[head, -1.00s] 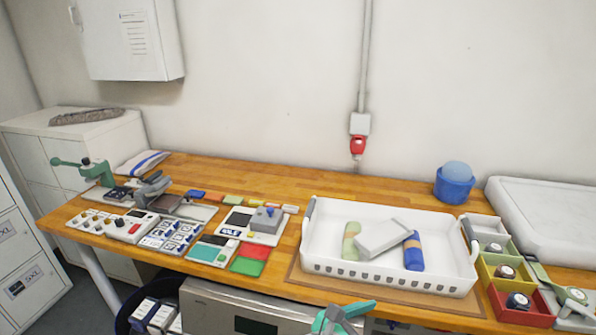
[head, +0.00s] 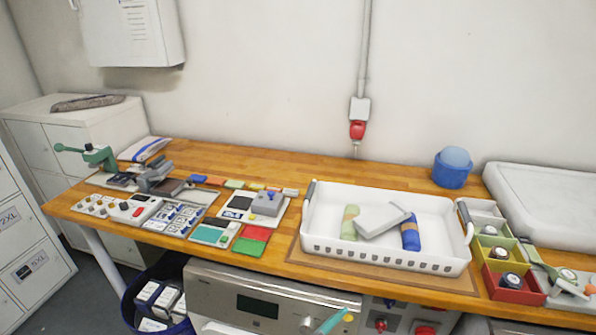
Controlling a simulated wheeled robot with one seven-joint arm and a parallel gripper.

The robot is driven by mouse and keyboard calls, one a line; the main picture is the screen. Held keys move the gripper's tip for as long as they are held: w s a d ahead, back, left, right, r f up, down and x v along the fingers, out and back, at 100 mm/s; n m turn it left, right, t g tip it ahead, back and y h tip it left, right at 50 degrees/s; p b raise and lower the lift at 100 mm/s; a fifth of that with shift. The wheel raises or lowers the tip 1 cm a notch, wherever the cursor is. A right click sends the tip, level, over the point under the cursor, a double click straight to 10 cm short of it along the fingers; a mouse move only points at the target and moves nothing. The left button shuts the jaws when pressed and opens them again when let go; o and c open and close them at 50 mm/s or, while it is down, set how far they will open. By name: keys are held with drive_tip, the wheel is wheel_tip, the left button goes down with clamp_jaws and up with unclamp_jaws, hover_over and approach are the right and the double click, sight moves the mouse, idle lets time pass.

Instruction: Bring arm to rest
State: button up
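The teal tip of my gripper (head: 328,322) shows at the bottom edge of the head view, below the bench's front edge and in front of the steel appliance. Only a small part of it is in frame, so I cannot tell whether its fingers are open or shut. Nothing held can be seen. The rest of my arm is out of view.
The wooden bench (head: 245,165) carries a white basket (head: 385,258) holding a green roll, a blue roll and a white box. Left are button panels and a green lever press (head: 98,155). Right are coloured bins (head: 515,290). A steel appliance (head: 215,290) stands below.

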drive_tip(key=s+a+f+m+t+y, duration=0.3)
drive_tip(key=s+a+f+m+y, duration=0.3)
drive_tip(key=s+a+f+m, duration=0.35)
drive_tip(key=s+a+r+m+t+y, duration=0.1)
drive_tip(key=s+a+r+m+y, duration=0.1)
drive_tip(key=s+m, duration=1)
drive_tip(key=s+a+r, duration=0.1)
drive_tip(key=s, duration=0.5)
drive_tip(key=shift+s+t+y, duration=0.3)
